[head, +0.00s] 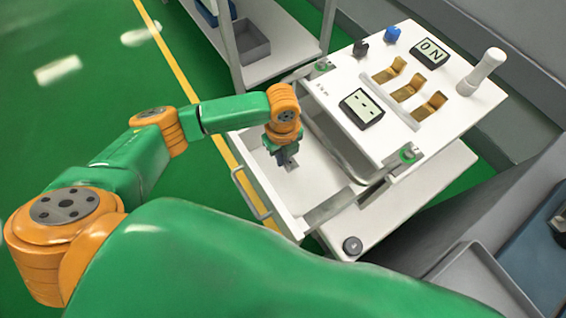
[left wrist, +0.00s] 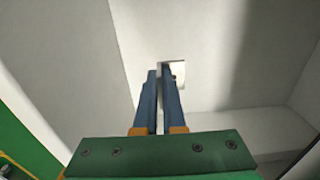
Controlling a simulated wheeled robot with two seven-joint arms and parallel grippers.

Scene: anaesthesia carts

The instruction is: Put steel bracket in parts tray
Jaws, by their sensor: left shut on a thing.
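My left gripper (head: 287,160) points down into the open white drawer (head: 262,195) of the cart. In the left wrist view its blue fingers (left wrist: 161,85) are close together, shut on a small pale metal piece (left wrist: 176,69), which looks like the steel bracket. The piece shows just past the fingertips, low over the drawer's inside; I cannot tell whether it touches the floor. The fingers hide most of it. A shallow grey tray (head: 462,262), perhaps the parts tray, stands at the lower right, apart from the gripper. My right gripper is out of view.
The white cart top (head: 345,80) carries brass-coloured brackets (head: 407,88), displays and a pale upright handle (head: 483,72). A shelf at the back holds a grey bin (head: 252,42). A blue surface (head: 535,258) lies at the right edge. The green floor at left is clear.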

